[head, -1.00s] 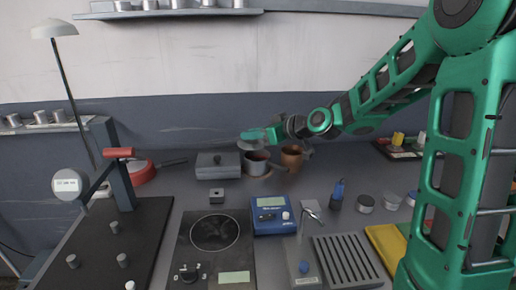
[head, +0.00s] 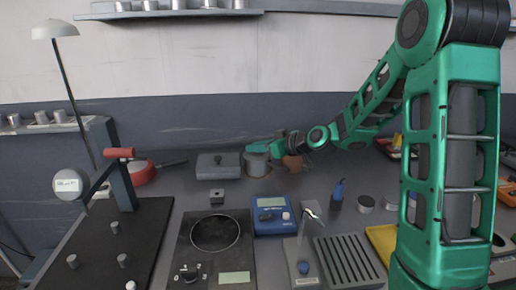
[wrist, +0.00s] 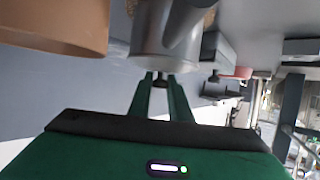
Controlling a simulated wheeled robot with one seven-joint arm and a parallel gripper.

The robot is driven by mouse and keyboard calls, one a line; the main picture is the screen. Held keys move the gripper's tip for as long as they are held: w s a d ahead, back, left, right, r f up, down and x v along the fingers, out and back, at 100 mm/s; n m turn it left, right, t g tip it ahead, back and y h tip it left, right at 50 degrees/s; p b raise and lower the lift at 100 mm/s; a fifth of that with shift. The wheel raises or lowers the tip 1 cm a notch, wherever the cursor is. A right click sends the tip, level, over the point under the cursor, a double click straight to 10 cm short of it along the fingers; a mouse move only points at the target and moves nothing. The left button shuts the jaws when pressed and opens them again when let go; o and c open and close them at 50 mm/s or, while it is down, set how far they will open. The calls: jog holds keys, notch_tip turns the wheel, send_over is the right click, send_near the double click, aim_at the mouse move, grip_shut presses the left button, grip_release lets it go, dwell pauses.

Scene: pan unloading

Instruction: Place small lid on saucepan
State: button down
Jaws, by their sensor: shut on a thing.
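The small grey lid (head: 257,149) sits at the top of the saucepan (head: 257,164), at the back middle of the bench. I cannot tell whether it is fully seated or slightly above the rim. My gripper (head: 259,143) is over the pan, shut on the lid by its knob. In the wrist view my gripper (wrist: 160,80) has its fingers around a small dark knob, right against the metal saucepan (wrist: 165,38). The saucepan's inside is hidden.
A copper-brown pot (head: 293,163) stands close to the right of the saucepan and also shows in the wrist view (wrist: 55,25). A lidded grey dish (head: 218,166) stands to the left. A hotplate (head: 215,233) and blue device (head: 272,214) are in front.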

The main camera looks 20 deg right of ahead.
jog(key=shift+f, duration=0.1)
jog(key=c, duration=1.6)
grip_release()
jog(key=shift+c, duration=0.2)
jog(key=v, duration=1.2)
jog(key=shift+d, duration=0.1)
